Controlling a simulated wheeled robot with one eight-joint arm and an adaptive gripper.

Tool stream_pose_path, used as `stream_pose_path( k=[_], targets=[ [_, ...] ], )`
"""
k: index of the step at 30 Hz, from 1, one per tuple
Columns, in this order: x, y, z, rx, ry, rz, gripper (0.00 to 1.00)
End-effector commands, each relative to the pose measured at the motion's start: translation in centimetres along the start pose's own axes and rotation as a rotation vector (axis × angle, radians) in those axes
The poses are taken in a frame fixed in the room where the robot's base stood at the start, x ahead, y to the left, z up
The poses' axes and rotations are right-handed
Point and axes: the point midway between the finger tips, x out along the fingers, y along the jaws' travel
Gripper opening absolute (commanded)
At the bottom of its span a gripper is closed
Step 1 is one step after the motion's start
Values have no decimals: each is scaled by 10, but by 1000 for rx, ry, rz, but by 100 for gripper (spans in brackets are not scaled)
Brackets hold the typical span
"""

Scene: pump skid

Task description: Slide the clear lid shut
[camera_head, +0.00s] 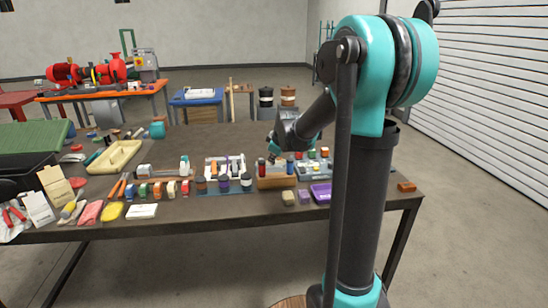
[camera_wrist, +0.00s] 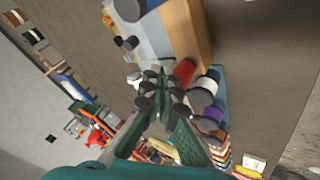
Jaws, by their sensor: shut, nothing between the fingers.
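My gripper (camera_head: 274,158) is shut and empty, pointing down over the back of a small wooden box (camera_head: 277,183) on the table. In the wrist view its fingertips (camera_wrist: 160,88) are together, close to the wooden box (camera_wrist: 190,32) and a red cylinder (camera_wrist: 184,72). In the head view a red and a blue piece stand at the box's top. I cannot make out a clear lid with certainty in either view. I cannot tell whether the fingertips touch anything.
The table's back middle is fairly clear.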

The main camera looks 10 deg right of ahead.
Motion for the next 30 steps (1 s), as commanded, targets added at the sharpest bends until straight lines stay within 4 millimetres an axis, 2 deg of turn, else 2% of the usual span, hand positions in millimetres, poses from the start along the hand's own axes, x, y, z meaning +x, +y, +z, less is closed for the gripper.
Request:
stream_pose_path(
  k=[13, 15, 21, 30],
  targets=[
    [70, 0, 0, 2, 0, 0, 0],
    [74, 12, 1, 3, -1, 1, 0],
    [84, 30, 1, 3, -1, 0, 0],
    [86, 35, 1, 2, -1, -1, 0]
  ],
)
